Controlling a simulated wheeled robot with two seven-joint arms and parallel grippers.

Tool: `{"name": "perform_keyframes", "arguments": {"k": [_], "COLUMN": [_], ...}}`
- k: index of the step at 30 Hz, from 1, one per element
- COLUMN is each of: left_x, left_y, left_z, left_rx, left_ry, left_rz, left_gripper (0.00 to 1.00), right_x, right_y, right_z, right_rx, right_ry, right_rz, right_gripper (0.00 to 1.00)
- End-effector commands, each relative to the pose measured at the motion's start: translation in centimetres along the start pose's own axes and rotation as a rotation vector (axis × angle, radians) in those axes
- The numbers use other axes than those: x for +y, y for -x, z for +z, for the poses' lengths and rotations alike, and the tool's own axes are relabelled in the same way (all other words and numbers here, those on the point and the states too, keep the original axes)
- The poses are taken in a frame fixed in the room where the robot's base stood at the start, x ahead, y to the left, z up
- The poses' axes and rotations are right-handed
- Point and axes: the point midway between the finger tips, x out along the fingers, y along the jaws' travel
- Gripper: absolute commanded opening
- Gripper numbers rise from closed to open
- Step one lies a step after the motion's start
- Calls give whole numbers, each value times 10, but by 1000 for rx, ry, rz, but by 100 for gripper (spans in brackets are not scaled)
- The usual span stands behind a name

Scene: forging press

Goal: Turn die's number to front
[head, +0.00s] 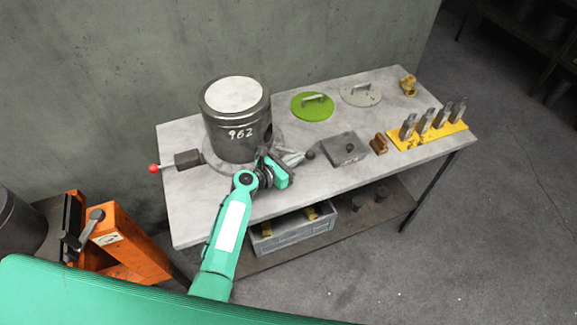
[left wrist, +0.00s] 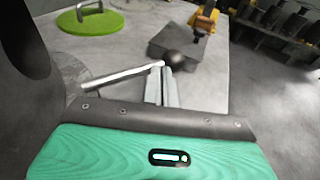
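The die (head: 238,128) is a dark steel drum with a pale top. It stands upright on a round turntable (head: 212,160) on the table, and its white number 962 shows toward the head camera, a little right of the die's middle. A metal handle bar (left wrist: 120,78) ends in a black ball knob (left wrist: 177,60); the knob also shows in the head view (head: 310,155). My left gripper (head: 290,158) is at the bar, right of the die. Its fingers (left wrist: 164,85) look shut together, with tips at the bar near the knob; contact is unclear. My right gripper is out of view.
A red-knobbed lever (head: 154,169) sits left of the die. Behind and right are a green lid (head: 312,106), a grey lid (head: 361,94), a steel block (head: 344,149) and a yellow rack (head: 428,136) with upright tools. Bare table lies in front of the block.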

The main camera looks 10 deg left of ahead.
Motion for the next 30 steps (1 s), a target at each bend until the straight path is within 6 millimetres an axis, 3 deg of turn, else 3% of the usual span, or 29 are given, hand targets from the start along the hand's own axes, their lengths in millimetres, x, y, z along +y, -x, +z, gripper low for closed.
{"name": "perform_keyframes", "arguments": {"k": [3,12,30], "left_x": [4,13,15], "left_y": [-11,-28,-31], "left_z": [0,3,4], "left_rx": [3,3,3], "left_ry": [1,1,1], "left_rz": [-4,-3,-3], "left_gripper": [0,0,0], "right_x": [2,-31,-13], "right_y": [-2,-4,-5], "right_z": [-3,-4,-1], "right_rx": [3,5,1], "right_ry": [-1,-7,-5], "right_rz": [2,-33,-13], "right_gripper": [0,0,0]}}
